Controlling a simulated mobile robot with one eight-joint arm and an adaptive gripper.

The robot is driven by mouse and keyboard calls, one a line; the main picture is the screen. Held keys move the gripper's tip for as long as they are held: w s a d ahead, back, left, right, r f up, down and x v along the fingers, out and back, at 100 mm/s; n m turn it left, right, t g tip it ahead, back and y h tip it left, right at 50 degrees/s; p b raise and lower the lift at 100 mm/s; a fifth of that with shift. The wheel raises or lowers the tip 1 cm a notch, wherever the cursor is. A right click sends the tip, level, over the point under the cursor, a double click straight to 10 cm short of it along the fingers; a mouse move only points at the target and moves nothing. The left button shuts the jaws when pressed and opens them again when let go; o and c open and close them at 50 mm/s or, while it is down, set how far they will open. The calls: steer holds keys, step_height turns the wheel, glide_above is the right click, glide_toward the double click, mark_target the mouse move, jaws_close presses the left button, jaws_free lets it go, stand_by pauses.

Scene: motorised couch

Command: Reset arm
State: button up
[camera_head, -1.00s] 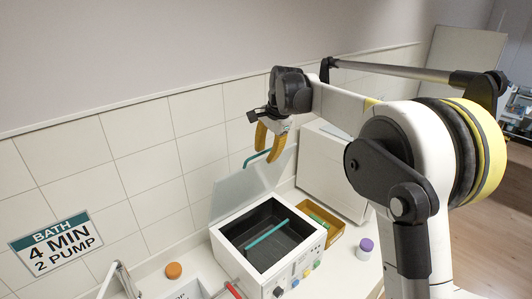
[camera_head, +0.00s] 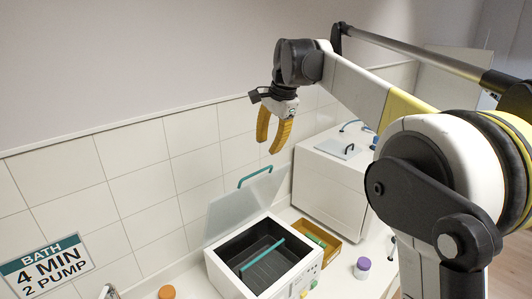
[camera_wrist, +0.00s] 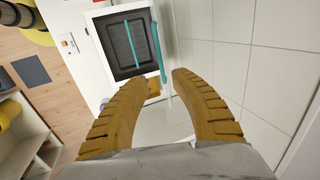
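My gripper (camera_head: 272,133) has two curved yellow-brown fingers that point down. It hangs in the air above the counter, near the tiled wall. The fingers are apart with nothing between them, and in the wrist view my gripper (camera_wrist: 158,80) also shows a clear gap between the tips. Below it stands a white bath unit (camera_head: 232,285) with a dark basin and a teal bar (camera_head: 262,254) across it. Its translucent lid (camera_head: 243,203) with a teal handle is raised. My gripper touches none of these.
A white box-shaped machine (camera_head: 330,178) stands on the counter at the right. A brown tray (camera_head: 328,252) with green items, a purple-capped jar (camera_head: 362,268) and an orange cap (camera_head: 167,292) are nearby. A "BATH 4 MIN 2 PUMP" sign (camera_head: 46,266) is on the wall. The air around my gripper is clear.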

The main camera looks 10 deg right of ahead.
stand_by(0.3)
steer(key=s+d+f+n+t+b, duration=0.1)
steer(key=s+d+f+n+b, duration=0.2)
steer(key=s+f+b, duration=0.6)
steer(key=s+d+f+n+t+h+b, duration=0.1)
steer(key=s+d+f+n+b, duration=0.2)
steer(key=s+f+b, duration=0.6)
steer(key=s+d+f+n+t+h+b, duration=0.1)
steer(key=s+d+f+n+t+b, duration=0.1)
steer(key=s+f+b, duration=0.8)
steer(key=s+f+n, duration=0.1)
steer(key=s+f, duration=0.2)
steer(key=f, duration=0.4)
steer(key=s+d+f+n, duration=0.1)
steer(key=s+f, duration=0.3)
steer(key=f, duration=0.3)
steer(key=shift+d+f+n, duration=0.3)
steer(key=shift+n, duration=0.1)
